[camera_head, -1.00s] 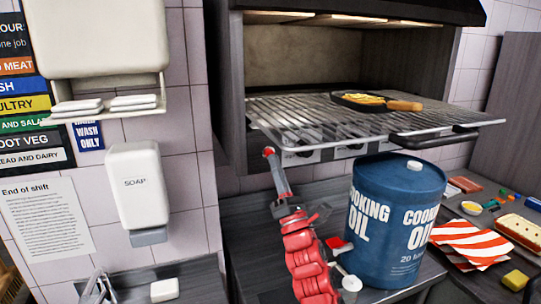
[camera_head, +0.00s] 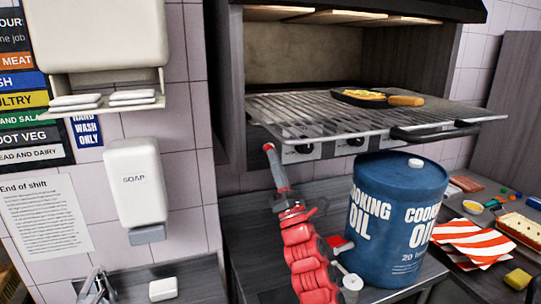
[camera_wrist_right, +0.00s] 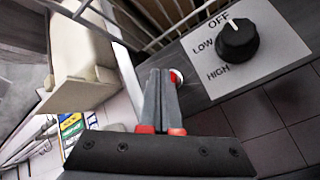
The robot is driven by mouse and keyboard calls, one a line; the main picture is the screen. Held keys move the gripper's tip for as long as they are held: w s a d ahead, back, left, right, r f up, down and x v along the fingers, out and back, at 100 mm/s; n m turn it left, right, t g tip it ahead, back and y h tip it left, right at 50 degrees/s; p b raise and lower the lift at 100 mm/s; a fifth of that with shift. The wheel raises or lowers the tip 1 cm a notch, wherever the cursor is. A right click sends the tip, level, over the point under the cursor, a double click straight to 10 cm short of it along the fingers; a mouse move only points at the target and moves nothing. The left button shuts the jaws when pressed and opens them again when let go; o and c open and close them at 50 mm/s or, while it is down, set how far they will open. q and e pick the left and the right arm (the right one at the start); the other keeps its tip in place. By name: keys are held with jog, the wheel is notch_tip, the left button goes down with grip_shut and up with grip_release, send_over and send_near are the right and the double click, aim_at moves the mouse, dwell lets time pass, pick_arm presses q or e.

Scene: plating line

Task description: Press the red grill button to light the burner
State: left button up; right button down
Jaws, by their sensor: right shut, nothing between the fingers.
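My right gripper (camera_head: 268,147) is shut and empty, its tip raised just in front of the grill's lower front at the left end. In the right wrist view its two fingers (camera_wrist_right: 160,74) lie together and point at the grill's front panel. The red button (camera_wrist_right: 177,77), with a pale rim, shows just beside the fingertips and is partly hidden by them. I cannot tell whether they touch it. My left gripper is not in view.
A black knob (camera_wrist_right: 238,38) marked OFF, LOW and HIGH is right of the button. The wire rack (camera_head: 330,115) juts out above, carrying a pan (camera_head: 362,98) of food. A blue oil drum (camera_head: 385,240) stands right of my right arm. A soap dispenser (camera_head: 138,185) hangs left.

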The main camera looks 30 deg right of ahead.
jog(key=shift+w+r+b, duration=0.1)
jog(key=shift+w+b, duration=0.3)
jog(key=shift+b, duration=0.1)
dwell(0.8)
jog(key=shift+s, duration=0.1)
jog(key=shift+s+a+b, duration=0.15)
jog(key=shift+s+b, duration=0.25)
jog(key=shift+s, duration=0.35)
jog(key=shift+s+a+b, duration=0.1)
jog(key=shift+s+a, duration=0.1)
jog(key=shift+s, duration=0.6)
jog(key=shift+s+a+b, duration=0.15)
jog(key=shift+s+a, duration=0.05)
jog(key=shift+s, duration=0.6)
jog(key=shift+s+a+b, duration=0.1)
jog(key=shift+s+a, duration=0.1)
jog(key=shift+s, duration=0.6)
